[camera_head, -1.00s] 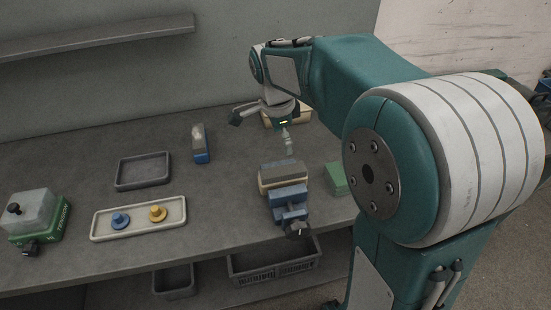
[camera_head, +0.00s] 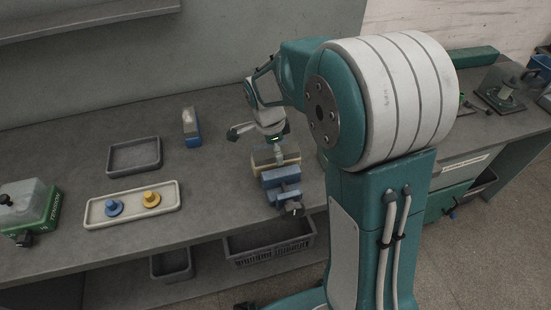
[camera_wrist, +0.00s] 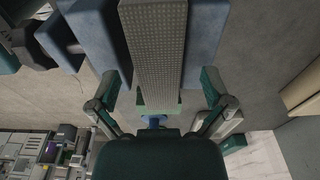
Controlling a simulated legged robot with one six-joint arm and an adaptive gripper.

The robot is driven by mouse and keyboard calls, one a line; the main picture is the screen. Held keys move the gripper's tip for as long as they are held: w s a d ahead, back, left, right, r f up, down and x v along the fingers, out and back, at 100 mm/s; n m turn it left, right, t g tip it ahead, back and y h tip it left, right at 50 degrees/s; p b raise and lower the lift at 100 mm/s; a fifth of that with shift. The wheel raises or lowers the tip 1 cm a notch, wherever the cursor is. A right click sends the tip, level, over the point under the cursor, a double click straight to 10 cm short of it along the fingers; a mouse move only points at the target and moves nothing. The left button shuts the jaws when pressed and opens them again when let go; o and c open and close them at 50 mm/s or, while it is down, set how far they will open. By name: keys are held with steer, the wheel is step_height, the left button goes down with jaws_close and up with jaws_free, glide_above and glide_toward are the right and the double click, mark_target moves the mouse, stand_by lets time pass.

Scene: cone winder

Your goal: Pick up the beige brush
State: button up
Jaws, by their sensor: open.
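A beige block with a grey top (camera_head: 263,161), which looks like the beige brush, sits at the back of a blue vise (camera_head: 282,180) on the bench. My gripper (camera_head: 279,152) points down over this block and covers part of it. In the wrist view, a grey dotted bar (camera_wrist: 155,40), apparently its top face, runs between my two spread fingers (camera_wrist: 159,88). The fingers are apart from it, one on each side. Blue parts (camera_wrist: 205,40) flank the bar. I cannot tell how high the fingertips are above the block.
A blue block with a grey top (camera_head: 191,126) stands to the left. A dark empty tray (camera_head: 134,156) and a pale tray (camera_head: 165,205) with blue and yellow knobbed pieces lie further left. A green-based box (camera_head: 30,215) is at far left. A crate (camera_head: 268,246) sits below the bench.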

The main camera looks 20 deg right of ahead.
steer(key=c, duration=1.2)
steer(key=shift+c, duration=0.2)
